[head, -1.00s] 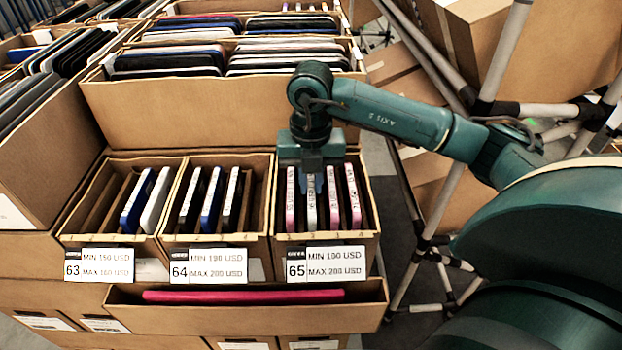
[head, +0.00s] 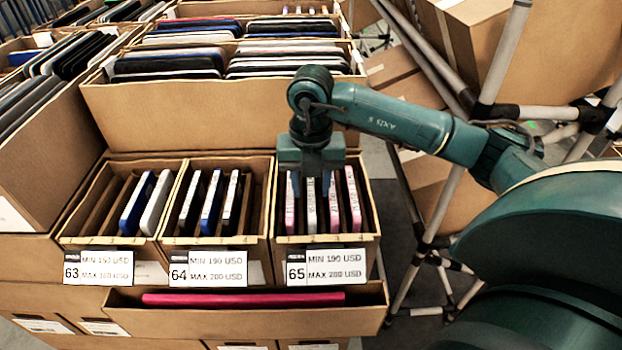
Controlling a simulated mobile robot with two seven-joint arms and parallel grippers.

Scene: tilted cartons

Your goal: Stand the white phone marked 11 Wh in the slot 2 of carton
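My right gripper (head: 311,186) points straight down over the carton marked 65 (head: 327,240). Its two blue fingers are apart, one on each side of the top of a white phone (head: 311,207). This phone stands on edge in the carton, second from the left, between pink-edged phones (head: 290,205). Its 11 Wh marking is too small to read. The gripper palm hides the back part of the carton. My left gripper is not in view.
The carton marked 64 (head: 208,241) holds several phones, and the carton marked 63 (head: 110,240) holds a blue and a grey one. A bigger box wall (head: 200,110) rises behind. A pink flat item (head: 243,298) lies in the front tray. Metal poles (head: 443,210) stand at right.

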